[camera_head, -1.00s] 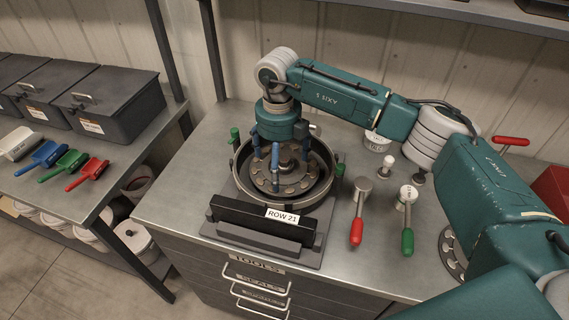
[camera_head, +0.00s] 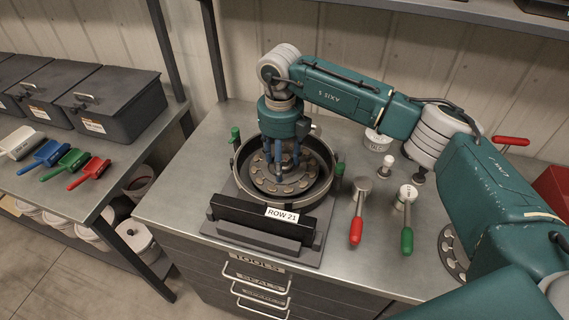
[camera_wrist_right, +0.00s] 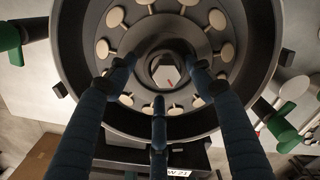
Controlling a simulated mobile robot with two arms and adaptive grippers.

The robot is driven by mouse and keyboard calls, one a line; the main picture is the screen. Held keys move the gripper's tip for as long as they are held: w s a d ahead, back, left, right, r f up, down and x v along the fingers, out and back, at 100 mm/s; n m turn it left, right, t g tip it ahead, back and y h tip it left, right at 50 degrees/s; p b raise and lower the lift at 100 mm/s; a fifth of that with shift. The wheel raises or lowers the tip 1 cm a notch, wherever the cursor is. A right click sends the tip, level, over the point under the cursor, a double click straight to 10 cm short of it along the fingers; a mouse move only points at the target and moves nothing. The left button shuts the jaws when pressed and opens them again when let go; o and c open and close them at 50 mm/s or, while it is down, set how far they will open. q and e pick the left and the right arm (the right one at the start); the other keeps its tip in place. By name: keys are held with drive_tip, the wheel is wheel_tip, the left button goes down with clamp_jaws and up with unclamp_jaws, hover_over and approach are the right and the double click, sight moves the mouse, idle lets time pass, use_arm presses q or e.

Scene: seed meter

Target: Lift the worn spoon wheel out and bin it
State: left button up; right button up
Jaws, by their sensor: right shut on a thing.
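The spoon wheel (camera_head: 266,184), a grey disc ringed with pale round spoons, lies flat inside the round seed meter housing (camera_head: 326,190). It also shows in the right wrist view (camera_wrist_right: 217,18). My right gripper (camera_head: 280,172), with blue fingers, points down over the wheel's middle. Its fingers are shut on the wheel's central hub, as the right wrist view (camera_wrist_right: 160,95) shows from above. The fingers partly hide the hub. I cannot see any gap between the wheel and the housing. My left gripper is not in view.
A black block labelled ROW 21 (camera_head: 240,212) stands before the housing. Red-handled (camera_head: 356,230) and green-handled (camera_head: 407,238) tools stand to the right. Scoops (camera_head: 75,160) and lidded boxes (camera_head: 115,105) sit on the left table.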

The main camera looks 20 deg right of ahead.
drive_tip(key=shift+s+a+f, duration=0.3)
drive_tip(key=shift+f, duration=0.1)
drive_tip(key=r, duration=0.2)
drive_tip(key=w+r+b, duration=0.1)
drive_tip(key=shift+r, duration=0.35)
drive_tip(key=c, duration=0.6)
drive_tip(key=r+b, duration=0.1)
drive_tip(key=r, duration=0.5)
drive_tip(key=r+b, duration=0.1)
drive_tip(key=r, duration=0.2)
drive_tip(key=shift+s+a+r+b, duration=0.1)
drive_tip(key=shift+s+a+b, duration=0.05)
drive_tip(key=shift+a+b, duration=0.15)
clamp_jaws()
wheel_tip(320, 180, up, 7)
drive_tip(key=shift+d, duration=0.35)
drive_tip(key=shift+r, duration=0.1)
